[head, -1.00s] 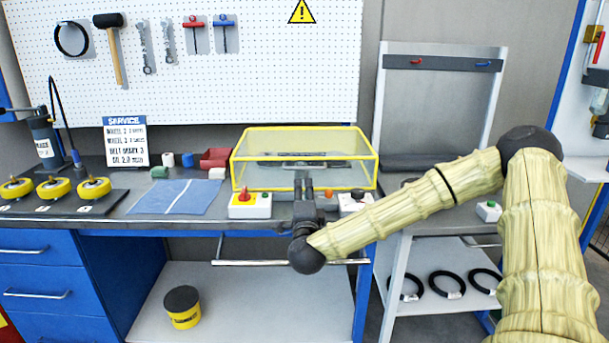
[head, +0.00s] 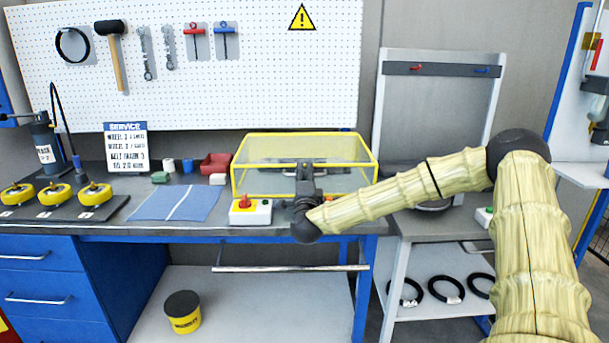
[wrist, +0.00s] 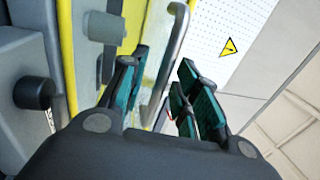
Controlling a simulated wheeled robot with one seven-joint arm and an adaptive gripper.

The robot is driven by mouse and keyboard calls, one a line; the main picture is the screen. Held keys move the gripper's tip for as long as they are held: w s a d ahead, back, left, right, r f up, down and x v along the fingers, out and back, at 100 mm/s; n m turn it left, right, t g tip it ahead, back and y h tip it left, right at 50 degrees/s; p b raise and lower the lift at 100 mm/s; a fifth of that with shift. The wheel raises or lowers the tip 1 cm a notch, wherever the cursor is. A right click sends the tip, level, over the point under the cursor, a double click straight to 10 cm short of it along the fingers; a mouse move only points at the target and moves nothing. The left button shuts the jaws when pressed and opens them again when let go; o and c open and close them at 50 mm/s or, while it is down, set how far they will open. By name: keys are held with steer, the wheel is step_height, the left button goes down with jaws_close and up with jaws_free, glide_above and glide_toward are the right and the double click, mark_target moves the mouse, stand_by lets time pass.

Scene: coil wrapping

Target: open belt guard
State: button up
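The belt guard (head: 345,165) is a clear box with a yellow frame on the bench, in the head view, and it looks shut. In the wrist view its yellow edge (wrist: 68,55) is at the left. A grey bar handle (wrist: 176,45) runs down between the finger pads in that view. My gripper (head: 305,166) is in front of the guard's front face. In the wrist view my gripper (wrist: 160,92) is open, with teal pads on either side of the handle's lower part. I cannot tell whether either pad touches it. My gripper hides part of the guard's front.
A control box with a red knob (head: 244,203) sits just left of my gripper on the bench. A blue cloth (head: 175,202) and a red bin (head: 215,163) lie further left. A pegboard (head: 280,80) with tools stands behind.

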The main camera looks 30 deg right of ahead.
steer(key=shift+w, duration=0.1)
jaws_close()
steer(key=shift+r, duration=0.15)
